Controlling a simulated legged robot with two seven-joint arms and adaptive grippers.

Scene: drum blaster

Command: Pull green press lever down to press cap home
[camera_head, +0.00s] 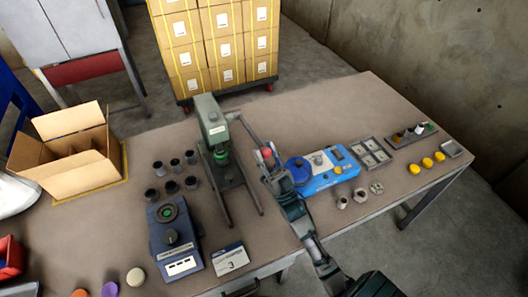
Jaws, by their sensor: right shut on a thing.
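The grey-green press (212,125) stands upright on the table, left of the middle. Its lever (249,129) slopes down to the right from the press head and ends near a red knob (266,153). My right gripper (267,160) is shut on the lever's knob end; its arm comes in from the lower right. A green part (221,155) shows under the press head, above the press base (229,182). I cannot tell the cap from the ram there, nor whether they touch. My left gripper is not in view.
A blue device (325,170) sits just right of my right gripper. A dark blue unit (174,240), several black cups (174,165) and an open cardboard box (75,150) lie to the left. Trays (371,153) and yellow caps (427,162) are at the right.

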